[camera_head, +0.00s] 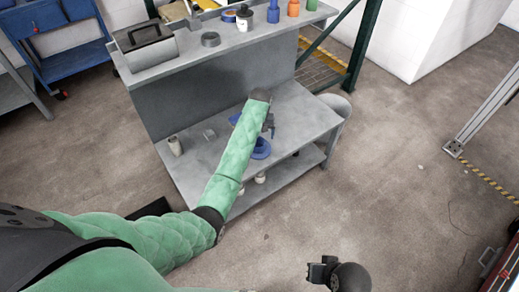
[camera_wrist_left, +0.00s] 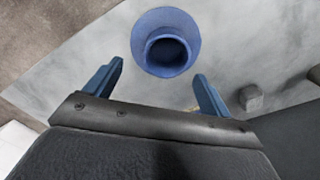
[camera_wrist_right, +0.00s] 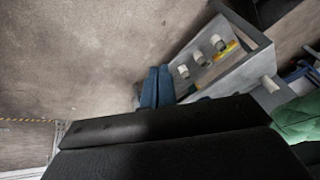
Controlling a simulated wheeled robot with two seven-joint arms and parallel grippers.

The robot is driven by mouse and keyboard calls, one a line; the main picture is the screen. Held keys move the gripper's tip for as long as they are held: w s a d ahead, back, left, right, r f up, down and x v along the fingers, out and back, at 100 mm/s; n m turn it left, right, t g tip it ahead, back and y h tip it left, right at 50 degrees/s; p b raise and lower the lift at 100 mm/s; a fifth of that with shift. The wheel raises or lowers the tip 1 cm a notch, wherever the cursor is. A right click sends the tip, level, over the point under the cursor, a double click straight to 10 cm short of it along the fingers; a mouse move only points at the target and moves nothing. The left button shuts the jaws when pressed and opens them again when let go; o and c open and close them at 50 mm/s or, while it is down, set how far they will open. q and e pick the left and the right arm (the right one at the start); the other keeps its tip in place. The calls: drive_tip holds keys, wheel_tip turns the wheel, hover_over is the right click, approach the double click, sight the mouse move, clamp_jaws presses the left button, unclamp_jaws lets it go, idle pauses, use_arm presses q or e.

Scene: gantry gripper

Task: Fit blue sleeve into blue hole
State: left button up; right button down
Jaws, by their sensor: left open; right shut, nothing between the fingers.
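A blue flanged round piece with a dark hollow in its middle (camera_wrist_left: 165,42) lies on the grey bench top, just beyond my left fingertips in the left wrist view. I cannot tell whether it is the sleeve or the hole. In the head view a blue round piece (camera_head: 261,149) sits on the bench right of my left forearm, and another blue patch (camera_head: 235,118) is partly hidden behind that arm. My left gripper (camera_wrist_left: 159,70) is open and empty over the bench; it also shows in the head view (camera_head: 269,124). My right gripper (camera_wrist_right: 157,88) is shut and empty, away from the bench.

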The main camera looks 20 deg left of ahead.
sight(258, 143)
use_arm(q)
drive_tip(key=shift+s+a+f+p, duration=0.1)
drive_tip(key=shift+s+f, duration=0.1)
drive_tip(key=shift+f, duration=0.85)
drive_tip(key=shift+s+a+f+p, duration=0.1)
drive_tip(key=shift+s+f+p, duration=0.05)
drive_tip(key=shift+f, duration=0.85)
drive_tip(key=shift+s+a+f+p, duration=0.1)
drive_tip(key=shift+s+f, duration=0.1)
drive_tip(key=shift+f, duration=0.85)
drive_tip(key=c, duration=1.2)
